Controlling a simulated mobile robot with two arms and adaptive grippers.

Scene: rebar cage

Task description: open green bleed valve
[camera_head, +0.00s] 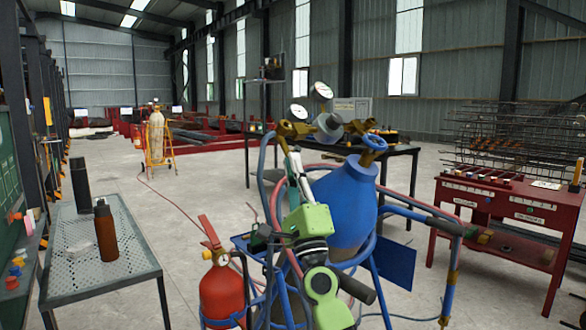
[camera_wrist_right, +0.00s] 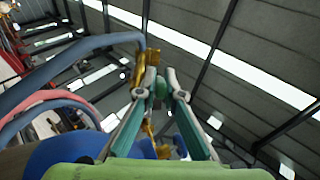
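My right gripper (camera_head: 290,150) reaches up to the brass valve fittings (camera_head: 293,129) at the top of a gas bottle cart. In the right wrist view its two fingertips (camera_wrist_right: 157,85) come close together on either side of a small green knob, the green bleed valve (camera_wrist_right: 160,88). The knob nearly fills the gap, but I cannot tell whether both tips touch it. The brass fitting (camera_wrist_right: 146,62) stands just beyond the knob. In the head view the gripper hides the green knob. My left gripper is not in view.
A blue gas cylinder (camera_head: 344,200) with a blue handwheel (camera_head: 374,142) stands beside my right arm. Hoses (camera_head: 272,190) hang close to the gripper. A red extinguisher (camera_head: 222,290) is left of the cart. A perforated table (camera_head: 75,240) stands left and a red workbench (camera_head: 507,200) right.

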